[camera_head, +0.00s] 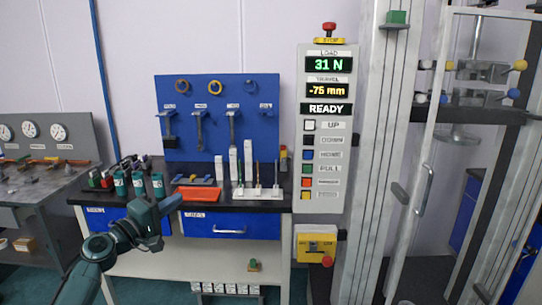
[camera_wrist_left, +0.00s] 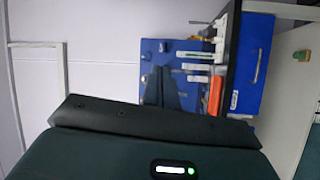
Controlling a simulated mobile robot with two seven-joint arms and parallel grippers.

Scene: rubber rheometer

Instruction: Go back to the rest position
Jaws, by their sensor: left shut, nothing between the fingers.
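My left arm comes in from the lower left in the head view. Its gripper (camera_head: 172,203) is in front of the workbench's left drawer, pointing up and to the right. It is shut with nothing held. In the left wrist view the dark fingers (camera_wrist_left: 165,88) are together, in front of the blue tool board (camera_wrist_left: 150,55). My right gripper is in neither view.
The workbench (camera_head: 150,258) carries teal bottles (camera_head: 139,184), an orange tray (camera_head: 200,194) and a white rack (camera_head: 257,191). A control panel (camera_head: 343,130) reads 31 N, -75 mm, READY. The test machine's framed door (camera_head: 428,150) stands at the right. Gauges (camera_head: 30,130) are at the left.

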